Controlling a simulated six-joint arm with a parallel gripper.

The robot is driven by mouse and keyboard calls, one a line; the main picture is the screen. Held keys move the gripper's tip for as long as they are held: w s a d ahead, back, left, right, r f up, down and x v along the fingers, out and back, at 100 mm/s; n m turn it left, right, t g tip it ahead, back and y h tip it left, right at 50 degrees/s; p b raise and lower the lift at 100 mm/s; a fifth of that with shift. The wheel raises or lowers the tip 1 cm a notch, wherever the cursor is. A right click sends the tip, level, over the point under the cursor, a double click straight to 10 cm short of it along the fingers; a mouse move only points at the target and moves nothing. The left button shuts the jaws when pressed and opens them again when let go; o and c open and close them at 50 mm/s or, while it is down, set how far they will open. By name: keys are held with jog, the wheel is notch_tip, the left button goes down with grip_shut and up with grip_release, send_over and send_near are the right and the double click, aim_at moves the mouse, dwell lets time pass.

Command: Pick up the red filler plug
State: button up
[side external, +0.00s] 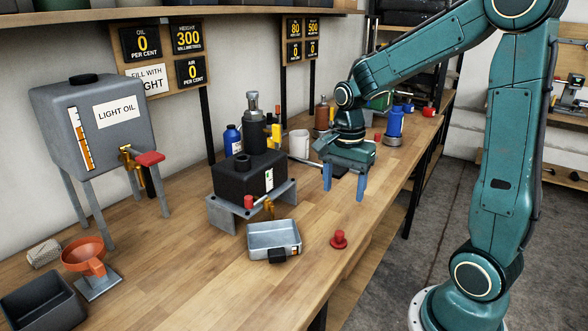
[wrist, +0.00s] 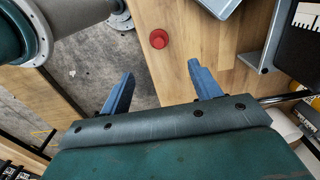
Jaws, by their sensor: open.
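The red filler plug (side external: 339,240) stands alone on the wooden bench near its front edge, with a wide round base and a narrower top. It also shows in the wrist view as a red disc (wrist: 158,39), beyond the fingertips. My gripper (side external: 344,194) is above the bench, higher and farther back than the plug. Its two blue fingers point down, apart, with nothing between them; in the wrist view the gap (wrist: 160,70) is empty.
A metal drain tray (side external: 272,236) lies left of the plug. A black unit (side external: 248,175) on a grey stand has another red cap (side external: 249,202). The bench right around the plug is clear; the floor drops away at right.

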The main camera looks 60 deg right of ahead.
aim_at(340, 232)
jog(key=shift+f, duration=0.1)
jog(key=shift+f, duration=4.2)
jog(key=shift+f, duration=0.15)
jog(key=shift+s+a+f, duration=0.1)
jog(key=shift+f, duration=2.35)
jog(key=c, duration=1.1)
jog(key=shift+c, duration=0.2)
jog(key=shift+r, duration=0.1)
notch_tip(340, 232, up, 20)
